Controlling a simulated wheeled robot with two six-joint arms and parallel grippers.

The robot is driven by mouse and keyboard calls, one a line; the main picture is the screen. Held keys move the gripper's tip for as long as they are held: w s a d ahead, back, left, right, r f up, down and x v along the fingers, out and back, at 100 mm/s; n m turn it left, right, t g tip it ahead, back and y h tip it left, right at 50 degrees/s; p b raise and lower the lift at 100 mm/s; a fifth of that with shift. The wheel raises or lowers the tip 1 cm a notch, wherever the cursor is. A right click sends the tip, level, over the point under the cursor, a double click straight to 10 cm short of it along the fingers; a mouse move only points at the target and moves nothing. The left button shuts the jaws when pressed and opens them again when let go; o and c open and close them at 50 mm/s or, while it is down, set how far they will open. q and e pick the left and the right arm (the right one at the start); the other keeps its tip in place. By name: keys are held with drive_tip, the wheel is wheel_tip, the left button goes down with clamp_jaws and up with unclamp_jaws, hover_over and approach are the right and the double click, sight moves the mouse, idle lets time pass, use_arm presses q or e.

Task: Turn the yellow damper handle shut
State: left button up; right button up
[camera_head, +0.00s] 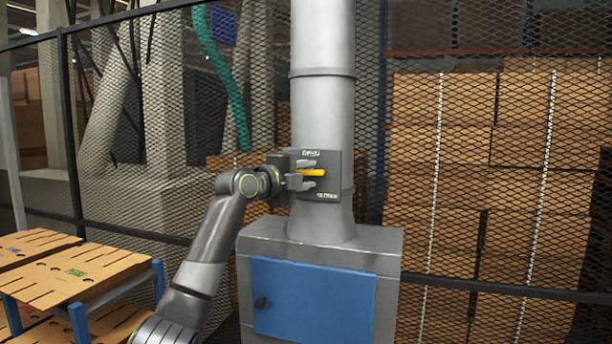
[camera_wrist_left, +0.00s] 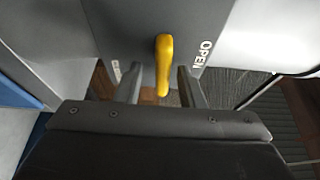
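The yellow damper handle (camera_head: 312,172) sticks out from a dark plate (camera_head: 330,190) on the grey vertical duct and lies about level in the head view. In the left wrist view the yellow handle (camera_wrist_left: 163,65) sits between the two fingers of my left gripper (camera_wrist_left: 160,85), with a gap on each side. The left gripper (camera_head: 312,173) is open around the handle. The plate carries the word OPEN (camera_wrist_left: 202,54), which reads clearly in the wrist view; the lower label is too small to read. My right gripper is not in view.
The duct (camera_head: 322,110) rises from a grey cabinet (camera_head: 385,243) with a blue door (camera_head: 314,300). Slotted brown boards (camera_head: 80,275) lie on a blue frame at the left.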

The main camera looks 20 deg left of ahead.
use_arm(q)
drive_tip(key=shift+s, duration=0.15)
drive_tip(key=shift+s+a+b, duration=0.15)
drive_tip(key=shift+s+b, duration=0.05)
drive_tip(key=shift+b, duration=0.1)
drive_tip(key=b+v, duration=0.7)
drive_tip(key=v, duration=0.9)
drive_tip(key=shift+s+a, duration=0.2)
drive_tip(key=shift+s, duration=0.1)
drive_tip(key=shift+f, duration=0.1)
